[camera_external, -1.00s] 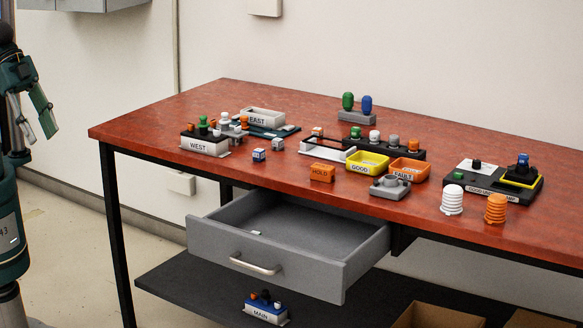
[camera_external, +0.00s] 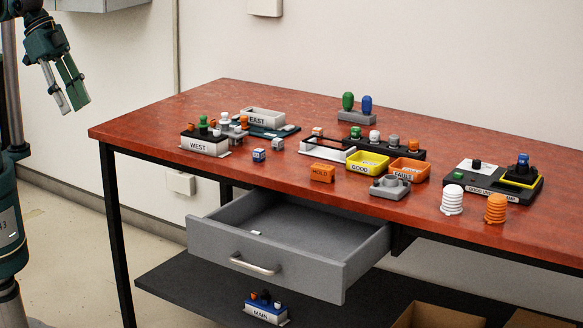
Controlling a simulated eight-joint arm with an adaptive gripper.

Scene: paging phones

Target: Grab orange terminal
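Several things here are orange, and I cannot tell for sure which one is the terminal. An orange ribbed cylinder (camera_external: 496,208) stands upright near the right front of the red table, beside a white ribbed one (camera_external: 452,200). An orange HOLD block (camera_external: 322,173) sits near the front edge. My gripper (camera_external: 76,108) is at the upper left, off the table's left end, far from all of these. Its fingers are apart and empty, pointing down.
The red table (camera_external: 250,185) has an open grey drawer (camera_external: 270,262) jutting from its front. Yellow GOOD (camera_external: 367,163) and orange FAULT (camera_external: 408,170) trays stand mid-table. A black unit (camera_external: 490,184) is at right. A MAIN holder (camera_external: 265,312) sits on the lower shelf (camera_external: 190,295).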

